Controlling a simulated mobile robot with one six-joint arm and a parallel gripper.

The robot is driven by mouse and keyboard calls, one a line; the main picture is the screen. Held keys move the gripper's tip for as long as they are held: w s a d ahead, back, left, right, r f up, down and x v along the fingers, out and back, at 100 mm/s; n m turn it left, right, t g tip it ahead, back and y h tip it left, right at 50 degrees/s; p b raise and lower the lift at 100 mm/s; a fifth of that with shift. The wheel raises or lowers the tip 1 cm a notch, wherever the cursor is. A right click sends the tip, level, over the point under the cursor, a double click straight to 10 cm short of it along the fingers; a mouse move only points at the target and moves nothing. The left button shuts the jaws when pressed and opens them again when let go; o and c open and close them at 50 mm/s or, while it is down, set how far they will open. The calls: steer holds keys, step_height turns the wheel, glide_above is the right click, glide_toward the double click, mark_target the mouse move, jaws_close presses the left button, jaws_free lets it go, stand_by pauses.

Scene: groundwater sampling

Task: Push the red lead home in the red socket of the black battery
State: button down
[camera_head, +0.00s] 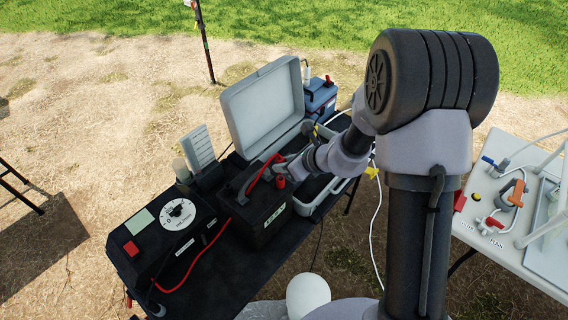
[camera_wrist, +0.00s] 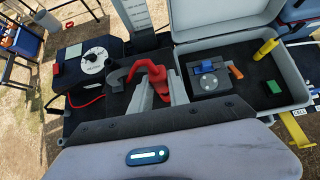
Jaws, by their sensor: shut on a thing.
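The black battery (camera_head: 262,218) stands on the dark table, with a pale label on its front. My gripper (camera_head: 280,170) is over the battery's top. In the wrist view my gripper (camera_wrist: 162,92) is shut on the red lead (camera_wrist: 152,72), which bends in a curve above the fingers. The red lead also shows in the head view (camera_head: 261,172), beside a red upright piece (camera_head: 281,183) at the battery's top. I cannot tell whether this piece is the red socket or part of the lead. The fingers and battery hide whether the plug is seated.
A black control box (camera_head: 160,225) with a white dial and red and black cables stands left of the battery. An open grey case (camera_head: 264,105) lies behind and to the right. A white table (camera_head: 505,245) with fittings is at far right.

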steer(key=shift+f+b, duration=1.55)
steer(key=c, duration=1.2)
jaws_free()
steer(key=shift+o, duration=0.2)
steer(key=p+v, duration=0.4)
steer(key=v, duration=1.3)
steer(key=shift+r+p, duration=0.25)
steer(key=shift+p, duration=0.15)
steer(key=shift+d, duration=0.1)
